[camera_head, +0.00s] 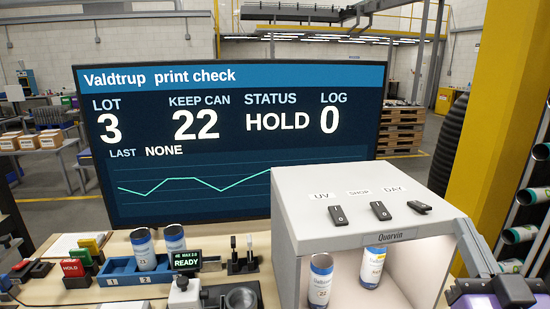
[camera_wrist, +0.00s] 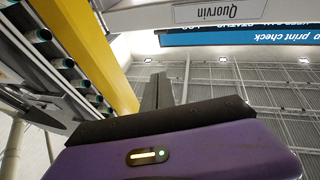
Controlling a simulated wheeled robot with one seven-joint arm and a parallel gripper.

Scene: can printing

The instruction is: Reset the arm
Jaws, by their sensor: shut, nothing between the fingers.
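My gripper (camera_wrist: 157,85) shows in the wrist view with its dark fingers together and nothing between them, beyond the purple hand. In the head view, purple and dark parts of my arm are at the lower right corner, just right of the grey light booth (camera_head: 355,197). My gripper is apart from the cans. One can (camera_head: 320,283), marked 22, stands at the booth's front left. Another can (camera_head: 373,270) stands inside the booth.
A screen (camera_head: 235,140) reads lot 3, keep can 22, status HOLD, log 0. Two cans (camera_head: 144,250) stand left, at least one in a blue rack (camera_head: 117,266). A small READY display (camera_head: 186,260) and coloured blocks (camera_head: 75,272) are nearby. A yellow post (camera_head: 485,130) rises at right.

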